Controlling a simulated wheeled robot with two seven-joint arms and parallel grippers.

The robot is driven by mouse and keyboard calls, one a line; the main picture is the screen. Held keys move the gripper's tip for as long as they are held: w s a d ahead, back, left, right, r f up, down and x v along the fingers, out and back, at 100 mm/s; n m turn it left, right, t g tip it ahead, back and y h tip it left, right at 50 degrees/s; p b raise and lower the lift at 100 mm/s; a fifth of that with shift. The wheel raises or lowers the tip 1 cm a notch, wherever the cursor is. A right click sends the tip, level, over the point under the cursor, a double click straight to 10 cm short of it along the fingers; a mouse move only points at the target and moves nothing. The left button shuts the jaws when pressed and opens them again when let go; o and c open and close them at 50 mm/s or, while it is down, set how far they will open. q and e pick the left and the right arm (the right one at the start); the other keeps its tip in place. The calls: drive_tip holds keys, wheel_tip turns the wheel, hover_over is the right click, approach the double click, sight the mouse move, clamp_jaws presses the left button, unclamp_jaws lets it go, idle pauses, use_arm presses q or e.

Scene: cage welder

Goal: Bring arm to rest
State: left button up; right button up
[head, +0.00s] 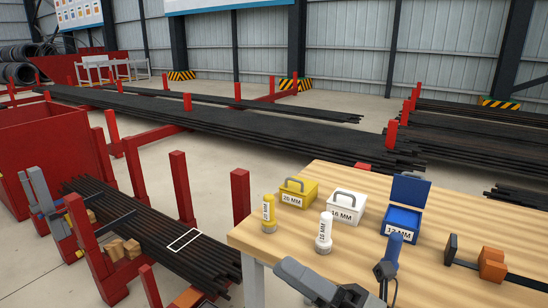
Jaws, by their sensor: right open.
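My right gripper (370,284) shows at the bottom edge, low over the front of the wooden table (300,240). Its grey arm link and dark fingers are cut off by the frame. Its jaws are open, and I see nothing held in them. A blue bottle (394,247) stands just beyond it; its lower part is partly hidden, and I cannot tell whether they touch. My left gripper is not in view.
On the table are a yellow box (298,194), a white box (346,208), an open blue box (402,224), a yellow bottle (268,214), a white bottle (324,232) and a black-and-orange clamp (491,264). Dark rods (160,235) lie in a red rack at left.

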drive_tip(key=d+f+m+t+h, duration=0.4)
drive_tip(key=f+m+h, duration=0.45)
drive_tip(key=m, duration=0.45)
drive_tip(key=d+f+m+t+h, duration=0.3)
drive_tip(key=d+f+m+h, duration=0.35)
drive_tip(key=m, duration=0.65)
drive_tip(key=s+f+m+g+h, duration=0.1)
drive_tip(key=s+f+m+g, duration=0.1)
drive_tip(key=s+f+m, duration=0.2)
drive_tip(key=s+d+f+m+g+h, duration=0.1)
drive_tip(key=s+f+m, duration=0.4)
drive_tip(key=f, duration=0.6)
drive_tip(key=g+h, duration=0.1)
drive_tip(key=g, duration=0.1)
drive_tip(key=shift+s+g, duration=0.25)
drive_tip(key=shift+g, duration=0.05)
